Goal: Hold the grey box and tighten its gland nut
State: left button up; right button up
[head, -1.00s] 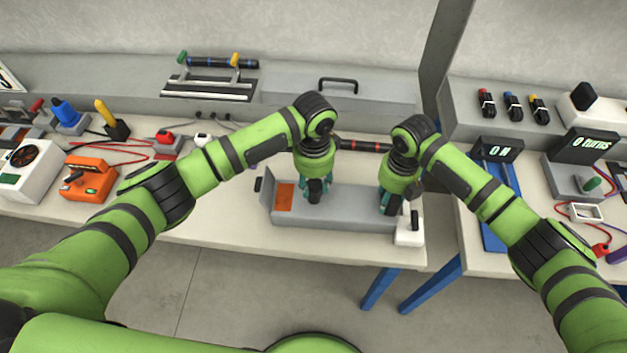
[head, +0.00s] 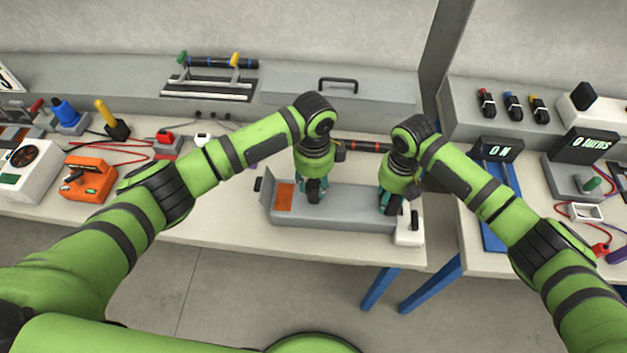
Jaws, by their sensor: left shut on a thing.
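A long grey body (head: 345,217) with an orange patch lies along the front edge of the middle bench; I cannot tell if it is the grey box itself or a tray under it. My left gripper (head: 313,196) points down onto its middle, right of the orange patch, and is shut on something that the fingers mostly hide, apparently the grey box. My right gripper (head: 389,207) points down near the right end of the grey body; whether its fingers are open or shut is too small to tell. I cannot make out the gland nut.
A white block (head: 409,233) with a black part stands at the grey body's right end. A black bar with red bands (head: 362,146) lies behind my wrists. An orange device (head: 91,178) sits to the left. A display reading "0 N" (head: 497,150) stands on the right bench.

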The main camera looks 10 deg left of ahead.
aim_at(311, 184)
pick_arm(q)
jog(key=shift+a+f, duration=0.2)
jog(key=shift+a, duration=0.15)
jog(key=o, duration=1.2)
jog(key=shift+c, duration=0.2)
jog(key=shift+r, duration=0.1)
jog(key=shift+d+r, duration=0.1)
jog(key=shift+d, duration=0.05)
jog(key=shift+r, duration=0.35)
notch_tip(311, 184, up, 11)
jog(key=shift+a, duration=0.2)
